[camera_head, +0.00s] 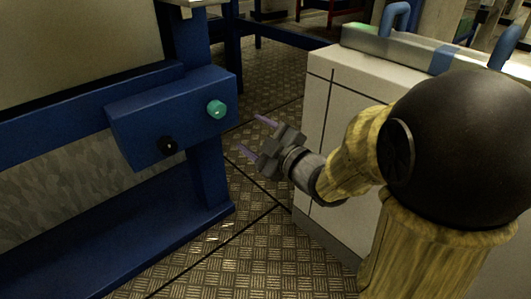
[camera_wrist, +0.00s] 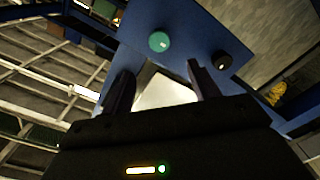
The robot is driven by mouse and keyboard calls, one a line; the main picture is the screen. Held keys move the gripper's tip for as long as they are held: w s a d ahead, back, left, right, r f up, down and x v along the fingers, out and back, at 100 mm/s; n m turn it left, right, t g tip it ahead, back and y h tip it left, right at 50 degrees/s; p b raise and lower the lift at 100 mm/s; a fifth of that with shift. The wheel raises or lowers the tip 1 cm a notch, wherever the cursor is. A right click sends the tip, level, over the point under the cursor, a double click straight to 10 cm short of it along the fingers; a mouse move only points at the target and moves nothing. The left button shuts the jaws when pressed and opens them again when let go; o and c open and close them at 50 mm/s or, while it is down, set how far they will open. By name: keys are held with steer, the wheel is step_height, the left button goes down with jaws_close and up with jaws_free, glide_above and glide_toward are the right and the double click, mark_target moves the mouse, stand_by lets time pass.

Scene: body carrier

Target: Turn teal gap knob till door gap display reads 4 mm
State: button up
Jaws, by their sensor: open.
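The teal knob (camera_head: 216,109) is on the front of a blue box (camera_head: 150,112) at the left in the head view. It also shows near the top middle of the wrist view (camera_wrist: 159,42), with a small pale mark on its lower right edge. My gripper (camera_head: 254,135) is open and empty, to the right of the knob and apart from it. In the wrist view its two dark fingers (camera_wrist: 157,80) stand apart below the knob. No gap display can be read in either view.
A black knob (camera_head: 168,146) is on the same box, lower left of the teal one; it shows right of it in the wrist view (camera_wrist: 222,60). A white cabinet (camera_head: 325,120) stands close beside my arm. Patterned metal floor (camera_head: 250,220) lies between cabinet and blue frame.

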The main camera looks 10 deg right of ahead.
steer(key=v, duration=0.3)
steer(key=shift+s, duration=0.1)
steer(key=shift+d, duration=0.1)
